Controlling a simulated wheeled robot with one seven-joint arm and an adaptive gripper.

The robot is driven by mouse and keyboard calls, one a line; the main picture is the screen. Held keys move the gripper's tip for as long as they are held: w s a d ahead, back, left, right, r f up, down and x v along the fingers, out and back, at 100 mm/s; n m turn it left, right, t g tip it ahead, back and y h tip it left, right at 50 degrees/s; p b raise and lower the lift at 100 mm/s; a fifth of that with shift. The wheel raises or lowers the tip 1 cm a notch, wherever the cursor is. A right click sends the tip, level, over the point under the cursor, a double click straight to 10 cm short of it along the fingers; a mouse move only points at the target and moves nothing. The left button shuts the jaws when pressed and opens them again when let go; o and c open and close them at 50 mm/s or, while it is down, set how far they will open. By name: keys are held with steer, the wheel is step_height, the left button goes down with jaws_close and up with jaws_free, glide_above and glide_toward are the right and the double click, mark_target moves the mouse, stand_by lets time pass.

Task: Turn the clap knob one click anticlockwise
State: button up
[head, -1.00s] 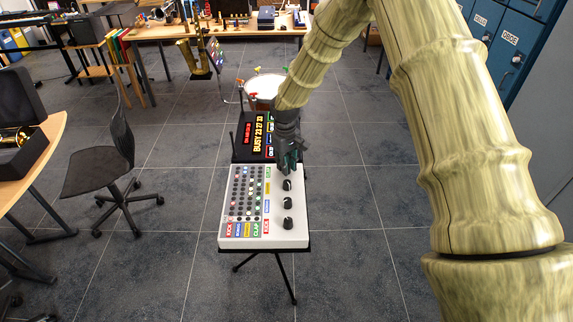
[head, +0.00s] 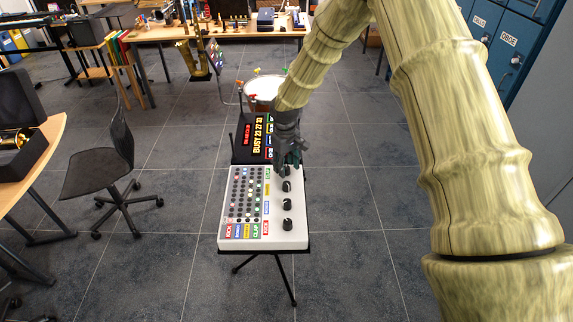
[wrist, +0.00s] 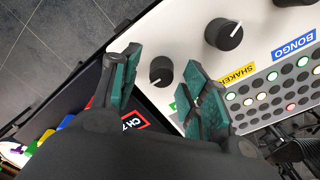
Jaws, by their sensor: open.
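The white drum machine (head: 235,243) stands on a black stand, with a column of dark knobs on its right side. The clap knob (wrist: 161,70) is a dark round knob with a white pointer line, beside a green label mostly hidden by a finger. My gripper (wrist: 162,60) is open, its two green-padded fingers on either side of the clap knob in the wrist view, with gaps showing. I cannot tell whether they reach down around it.
The shaker knob (wrist: 223,34) is close to the right finger; the bongo knob (head: 287,203) and kick knob (head: 287,224) lie nearer me. A black unit with a red and yellow display (head: 255,137) stands just behind. A drum (head: 263,90) is farther back.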

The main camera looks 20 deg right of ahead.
mark_target(286, 167)
steer(key=shift+r, duration=0.1)
step_height(286, 167, up, 12)
stand_by(0.5)
steer(key=shift+a, duration=0.1)
